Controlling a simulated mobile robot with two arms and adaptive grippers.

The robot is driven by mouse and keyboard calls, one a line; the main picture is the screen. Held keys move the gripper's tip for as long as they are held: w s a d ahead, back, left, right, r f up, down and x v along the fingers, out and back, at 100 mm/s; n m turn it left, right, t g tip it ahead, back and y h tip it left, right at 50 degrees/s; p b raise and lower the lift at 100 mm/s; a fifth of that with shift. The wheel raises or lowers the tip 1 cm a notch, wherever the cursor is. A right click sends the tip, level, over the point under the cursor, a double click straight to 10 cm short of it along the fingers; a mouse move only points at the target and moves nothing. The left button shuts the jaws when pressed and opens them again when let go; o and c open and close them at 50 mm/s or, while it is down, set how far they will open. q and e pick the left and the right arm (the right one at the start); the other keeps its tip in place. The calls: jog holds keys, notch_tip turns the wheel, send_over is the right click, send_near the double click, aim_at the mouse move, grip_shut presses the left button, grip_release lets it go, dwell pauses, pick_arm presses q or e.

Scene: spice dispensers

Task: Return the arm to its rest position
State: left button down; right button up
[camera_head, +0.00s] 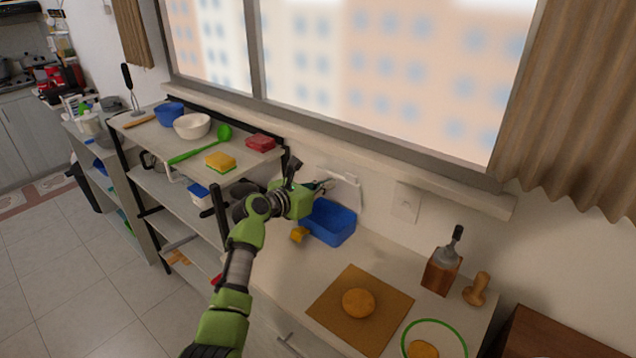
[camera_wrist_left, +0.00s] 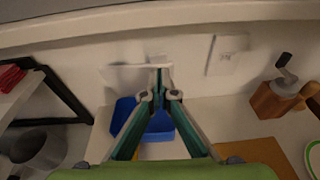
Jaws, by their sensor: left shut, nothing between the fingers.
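My left arm (camera_head: 237,270), green and grey, reaches from the bottom of the head view toward the window wall. Its left gripper (camera_head: 325,187) is shut and empty, above and behind the near rim of a blue bin (camera_head: 333,222). In the left wrist view the closed fingertips (camera_wrist_left: 158,92) point at the wall, with the blue bin (camera_wrist_left: 122,108) below and behind them. A white fixture (camera_head: 346,188) on the wall is close to the gripper; whether they touch cannot be told. My right gripper is not in view.
A shelf rack (camera_head: 150,150) with bowls, a green spoon and a sponge (camera_head: 220,161) stands left of the gripper. On the counter are a brown board (camera_head: 330,310) with a round bread, a wooden grinder (camera_head: 441,270) and a green-rimmed plate (camera_head: 446,325). The window sill overhangs the wall.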

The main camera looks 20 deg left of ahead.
pick_arm(q)
jog(key=s+d+f+m+g+y, duration=0.1)
jog(key=s+f+m+g, duration=0.1)
jog(key=s+f+m, duration=0.55)
jog(key=s+f+m+g+y, duration=0.15)
jog(key=s+f+m, duration=0.25)
jog(key=s, duration=0.6)
jog(key=s+d+f+m+g, duration=0.1)
jog(key=s+f+m+g, duration=0.2)
jog(key=s+f+m, duration=0.4)
jog(key=s+f+m+g+y, duration=0.3)
jog(key=s+m, duration=1.2)
jog(key=s, duration=1.2)
notch_tip(320, 180, down, 28)
jog(key=s+g+b, duration=0.2)
jog(key=b, duration=0.1)
jog(key=s+a+f+g+b, duration=0.1)
jog(key=s+a+f+b, duration=0.1)
jog(key=s+f, duration=1.4)
notch_tip(320, 180, down, 2)
jog(key=shift+s+a+f, duration=0.15)
jog(key=shift+s+a, duration=0.25)
jog(key=shift+a, duration=0.2)
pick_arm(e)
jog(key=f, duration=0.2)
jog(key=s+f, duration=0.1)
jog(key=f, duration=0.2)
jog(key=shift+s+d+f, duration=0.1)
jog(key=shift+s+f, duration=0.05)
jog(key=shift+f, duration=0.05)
